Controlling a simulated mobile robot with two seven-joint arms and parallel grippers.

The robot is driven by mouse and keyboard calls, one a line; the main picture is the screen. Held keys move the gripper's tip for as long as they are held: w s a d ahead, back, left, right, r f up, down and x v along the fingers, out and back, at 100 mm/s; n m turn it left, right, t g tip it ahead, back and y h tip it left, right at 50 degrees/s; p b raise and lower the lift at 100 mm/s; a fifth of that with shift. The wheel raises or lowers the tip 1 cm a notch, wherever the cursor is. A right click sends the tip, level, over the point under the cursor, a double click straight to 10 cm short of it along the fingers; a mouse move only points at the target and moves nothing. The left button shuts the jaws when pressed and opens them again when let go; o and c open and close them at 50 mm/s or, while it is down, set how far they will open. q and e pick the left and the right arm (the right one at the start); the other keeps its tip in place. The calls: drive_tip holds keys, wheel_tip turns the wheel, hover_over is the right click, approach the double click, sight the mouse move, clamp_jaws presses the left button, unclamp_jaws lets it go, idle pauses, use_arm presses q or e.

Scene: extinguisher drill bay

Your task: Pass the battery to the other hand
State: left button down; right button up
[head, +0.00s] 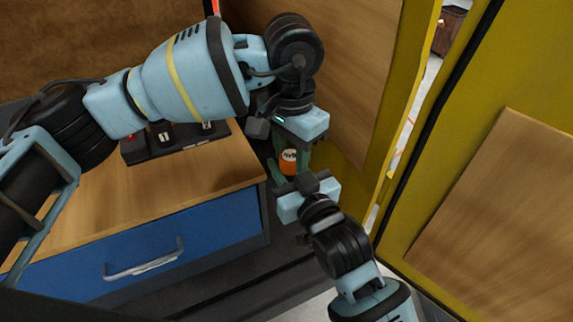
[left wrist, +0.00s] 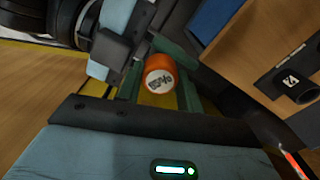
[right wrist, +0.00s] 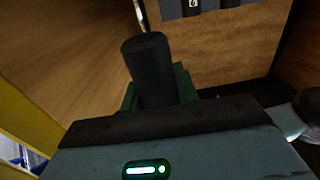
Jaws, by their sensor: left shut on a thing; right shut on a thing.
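The battery (head: 289,161) is an orange cylinder with a white marked face, held in the air right of the wooden worktop. My left gripper (head: 294,149) reaches down to it from above and is shut on it. My right gripper (head: 289,174) comes from below and is shut on it too. In the left wrist view the battery (left wrist: 160,80) sits between my green fingers, with my right gripper (left wrist: 122,55) beside it. In the right wrist view a dark cylinder (right wrist: 152,68) stands between my fingers, seemingly the battery's other end. The contact points are partly hidden.
A black unit with several sockets (head: 163,141) stands on the wooden worktop (head: 190,180), partly behind my left arm. Below is a blue drawer (head: 190,240) with a metal handle (head: 145,262). A yellow frame with wooden panels (head: 500,190) stands close on the right.

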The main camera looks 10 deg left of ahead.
use_arm(q)
drive_tip(key=c, duration=0.9)
unclamp_jaws()
drive_tip(key=shift+o, duration=0.3)
drive_tip(key=shift+s+d, duration=0.15)
